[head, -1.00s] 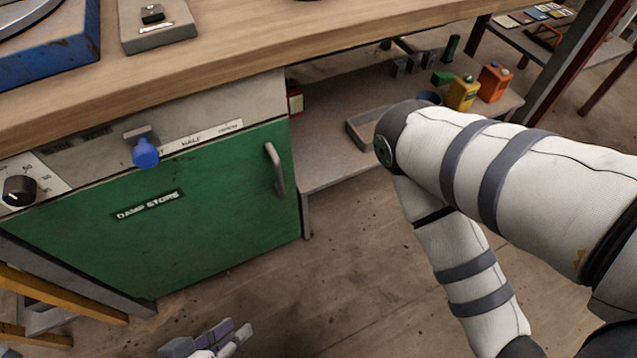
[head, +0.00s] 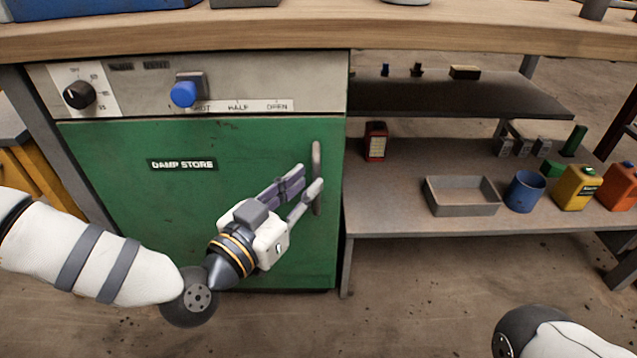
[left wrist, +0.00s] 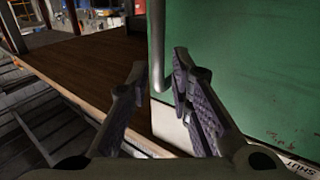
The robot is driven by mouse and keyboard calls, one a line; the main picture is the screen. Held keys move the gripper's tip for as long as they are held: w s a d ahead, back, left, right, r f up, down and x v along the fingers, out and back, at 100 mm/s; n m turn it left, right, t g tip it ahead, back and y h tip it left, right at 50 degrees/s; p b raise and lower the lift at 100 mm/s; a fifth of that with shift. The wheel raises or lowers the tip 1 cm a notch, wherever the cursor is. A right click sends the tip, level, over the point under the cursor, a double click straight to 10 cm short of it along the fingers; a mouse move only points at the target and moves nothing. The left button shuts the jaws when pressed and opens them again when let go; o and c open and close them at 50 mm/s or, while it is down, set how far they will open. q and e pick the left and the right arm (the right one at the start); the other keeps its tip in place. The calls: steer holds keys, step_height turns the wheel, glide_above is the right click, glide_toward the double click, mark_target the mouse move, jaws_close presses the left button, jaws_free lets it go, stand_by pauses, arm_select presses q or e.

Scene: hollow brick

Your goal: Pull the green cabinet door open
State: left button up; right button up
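The green cabinet door (head: 255,150), labelled DAMP STORE, looks closed in the head view. Its upright grey bar handle (head: 316,158) is near the door's right edge. My left gripper (head: 310,178) is at the lower half of the handle, its fingers pointing up and to the right. In the left wrist view my left gripper (left wrist: 158,64) is open, and the handle (left wrist: 156,40) shows between its fingertips. Whether the fingers touch the bar cannot be told. The green door (left wrist: 255,65) fills the right of that view. My right gripper is out of view; only part of my right arm shows.
Above the door a panel carries a black dial (head: 79,95) and a blue knob (head: 183,94). The wooden bench top (head: 300,38) overhangs it. Right of the cabinet, a low shelf (head: 390,205) holds a grey tray (head: 462,208), a blue cup (head: 525,192) and jerrycans. Floor in front is clear.

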mark_target(315, 178)
arm_select(q)
steer(key=x, duration=0.3)
steer(key=shift+f+b, duration=0.2)
steer(key=shift+b, duration=0.2)
steer(key=shift+w+d+r, duration=0.2)
steer(key=shift+w+d, duration=0.1)
steer(key=shift+w, duration=0.1)
jaws_close()
steer(key=shift+s, duration=0.1)
